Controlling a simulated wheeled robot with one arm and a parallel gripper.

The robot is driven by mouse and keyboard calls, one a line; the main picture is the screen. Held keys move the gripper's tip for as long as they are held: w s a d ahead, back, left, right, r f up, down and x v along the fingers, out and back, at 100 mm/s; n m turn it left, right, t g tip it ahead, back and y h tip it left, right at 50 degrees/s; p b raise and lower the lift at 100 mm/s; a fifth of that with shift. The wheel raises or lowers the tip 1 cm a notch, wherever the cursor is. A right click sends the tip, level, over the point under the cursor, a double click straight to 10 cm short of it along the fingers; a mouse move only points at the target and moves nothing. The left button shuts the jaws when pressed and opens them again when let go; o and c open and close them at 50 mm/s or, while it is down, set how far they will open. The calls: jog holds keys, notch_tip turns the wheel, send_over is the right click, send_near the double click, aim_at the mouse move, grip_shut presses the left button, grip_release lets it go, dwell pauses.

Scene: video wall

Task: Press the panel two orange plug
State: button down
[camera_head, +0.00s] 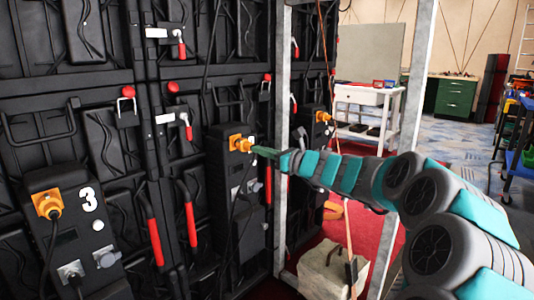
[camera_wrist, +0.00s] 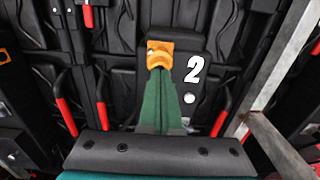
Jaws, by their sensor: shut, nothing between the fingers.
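The panel two (camera_wrist: 206,100) with its white "2" fills the middle of the wrist view. Its orange plug (camera_wrist: 160,48) sits at the panel's top, straight ahead of my gripper (camera_wrist: 158,72). My green fingers are shut with nothing between them, and their tips overlap the plug's lower part. In the head view the orange plug (camera_head: 240,143) is on the middle panel, and my gripper (camera_head: 256,151) reaches it from the right. The tips appear at or very near the plug; I cannot tell whether they touch it.
Panel three (camera_head: 75,255) with another orange plug (camera_head: 47,204) stands at the left. A further orange plug (camera_head: 322,117) is beyond the metal post (camera_head: 283,110). Red handles (camera_head: 155,242) hang between panels. A grey block (camera_head: 330,272) stands on the red floor.

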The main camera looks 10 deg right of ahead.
dwell(0.3)
jog(key=shift+p+x, duration=0.75)
jog(key=shift+x, duration=0.15)
jog(key=shift+s+d+r, duration=0.1)
jog(key=v, duration=1.4)
jog(key=shift+p, duration=0.45)
